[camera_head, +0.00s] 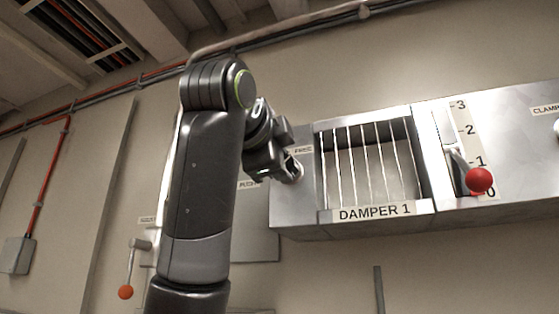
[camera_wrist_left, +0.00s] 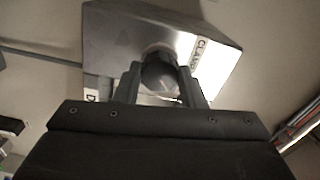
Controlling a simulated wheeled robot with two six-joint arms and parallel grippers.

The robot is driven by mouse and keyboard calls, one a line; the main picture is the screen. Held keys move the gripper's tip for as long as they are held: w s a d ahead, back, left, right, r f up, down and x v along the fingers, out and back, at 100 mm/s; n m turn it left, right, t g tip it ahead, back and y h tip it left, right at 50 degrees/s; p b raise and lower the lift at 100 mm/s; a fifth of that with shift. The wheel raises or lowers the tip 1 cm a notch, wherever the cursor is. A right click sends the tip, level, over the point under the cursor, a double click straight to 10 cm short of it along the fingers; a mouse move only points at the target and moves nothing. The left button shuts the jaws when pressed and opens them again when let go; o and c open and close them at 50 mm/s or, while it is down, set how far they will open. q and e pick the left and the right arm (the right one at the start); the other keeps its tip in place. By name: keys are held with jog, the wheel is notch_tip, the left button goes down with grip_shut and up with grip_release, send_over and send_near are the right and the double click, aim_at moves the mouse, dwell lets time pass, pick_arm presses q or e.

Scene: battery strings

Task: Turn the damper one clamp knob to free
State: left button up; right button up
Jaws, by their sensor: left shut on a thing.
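The Damper 1 box (camera_head: 283,207) is a grey metal housing on the wall, with a barred opening and a DAMPER 1 label (camera_head: 374,212). My left gripper (camera_head: 292,170) is at the left part of its front, beside a FREE label (camera_head: 303,150). A CLAMP label (camera_wrist_left: 199,54) is beside the knob. The gripper hides most of the knob in the head view. My right gripper is not in view.
A red-balled lever (camera_head: 480,180) beside a 0 to 3 scale (camera_head: 468,130) is right of the opening. Another lever with an orange ball (camera_head: 126,292) is on the wall at lower left. Red conduit (camera_head: 43,180) runs along the left wall.

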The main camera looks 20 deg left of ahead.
pick_arm(q)
jog(key=o, duration=1)
jog(key=s+b, duration=0.3)
jog(key=s, duration=0.2)
jog(key=s+b, duration=0.3)
jog(key=s, duration=0.3)
jog(key=s+b, duration=0.3)
jog(key=s, duration=0.3)
jog(key=shift+s+a, duration=0.15)
jog(key=shift+a, duration=0.15)
